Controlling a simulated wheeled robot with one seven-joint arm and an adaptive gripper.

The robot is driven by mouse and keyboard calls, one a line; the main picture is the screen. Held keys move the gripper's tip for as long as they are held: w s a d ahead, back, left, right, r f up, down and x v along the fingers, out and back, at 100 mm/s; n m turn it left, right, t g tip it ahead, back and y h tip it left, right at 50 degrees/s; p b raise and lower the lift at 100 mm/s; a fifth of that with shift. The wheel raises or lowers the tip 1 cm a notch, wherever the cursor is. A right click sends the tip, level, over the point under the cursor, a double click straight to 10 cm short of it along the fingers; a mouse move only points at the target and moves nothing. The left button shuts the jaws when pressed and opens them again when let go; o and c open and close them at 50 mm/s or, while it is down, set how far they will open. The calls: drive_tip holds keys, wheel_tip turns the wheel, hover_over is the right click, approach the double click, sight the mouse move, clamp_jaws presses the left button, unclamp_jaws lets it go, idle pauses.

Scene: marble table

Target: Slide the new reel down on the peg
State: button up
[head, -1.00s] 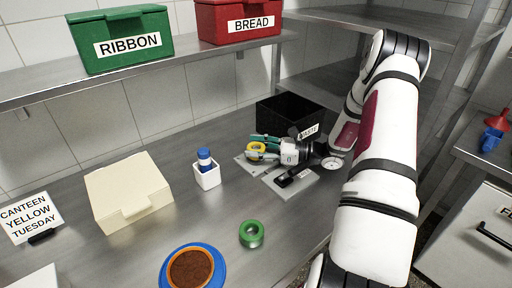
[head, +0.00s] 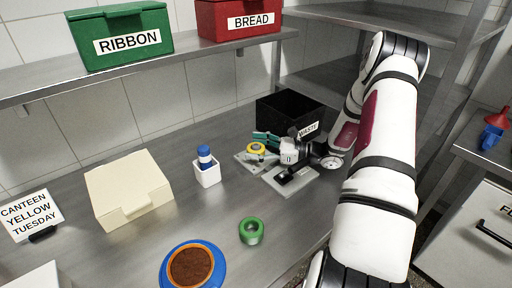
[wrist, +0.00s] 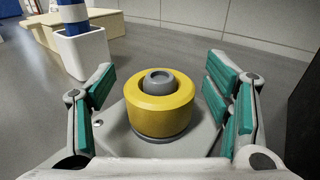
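The yellow reel (wrist: 160,105) sits around the grey peg (wrist: 158,78), whose top sticks up through its hole. A grey rim shows just below the reel, above the light grey base plate (wrist: 205,135). The reel looks level. A green reel (head: 251,231) lies apart on the table.
A white cup (head: 207,175) with a blue-and-white item stands left of the peg. The black waste bin (head: 285,118) is close behind my gripper. A cream box (head: 128,190) and a blue-rimmed dish (head: 193,268) are farther left and nearer.

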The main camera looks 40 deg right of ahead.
drive_tip(key=shift+s+f, duration=0.1)
drive_tip(key=v, duration=1.2)
drive_tip(key=s+a+r+n+g+h, duration=0.1)
drive_tip(key=s+a+r+n+g, duration=0.1)
drive_tip(key=a+r+n+g, duration=0.65)
drive_tip(key=s+a+r+n+g, duration=0.1)
drive_tip(key=a+r+n+g, duration=0.3)
drive_tip(key=a, duration=0.8)
drive_tip(key=s+a+r+n+t+h+p, duration=0.1)
drive_tip(key=s+a+r+n+h, duration=0.3)
drive_tip(key=s+n, duration=0.3)
drive_tip(key=s+a+r+n+t+h, duration=0.2)
drive_tip(key=s+a+r+n+h, duration=0.2)
drive_tip(key=s+r+n+h, duration=0.2)
drive_tip(key=s+n, duration=0.2)
drive_tip(key=s, duration=0.1)
drive_tip(key=shift+s+a+r+p, duration=0.35)
drive_tip(key=shift+p, duration=0.05)
drive_tip(key=shift+n, duration=0.25)
